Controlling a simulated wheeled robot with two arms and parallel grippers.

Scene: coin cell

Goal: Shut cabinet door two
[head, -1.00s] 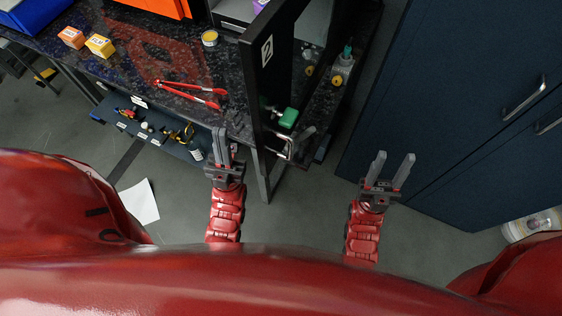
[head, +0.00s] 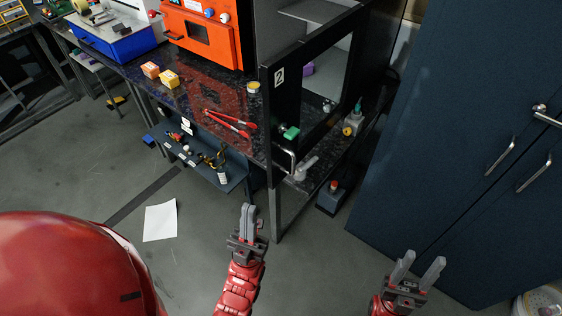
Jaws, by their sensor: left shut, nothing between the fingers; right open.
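Cabinet door two (head: 279,112) is a black-framed door with a window and a white "2" label, on the dark worktop in the head view. A metal handle (head: 290,160) sits low on its near edge. I cannot tell how far the door stands from its cabinet opening. My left gripper (head: 249,213) is shut and empty, below and left of the handle and apart from it. My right gripper (head: 420,264) is open and empty, at the lower right, away from the door.
A tall blue cabinet (head: 420,130) stands at the right. Red tongs (head: 230,123), a yellow tin (head: 253,88), small boxes (head: 168,78) and an orange machine (head: 205,40) are on the worktop. A small bottle (head: 353,122) is right of the door.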

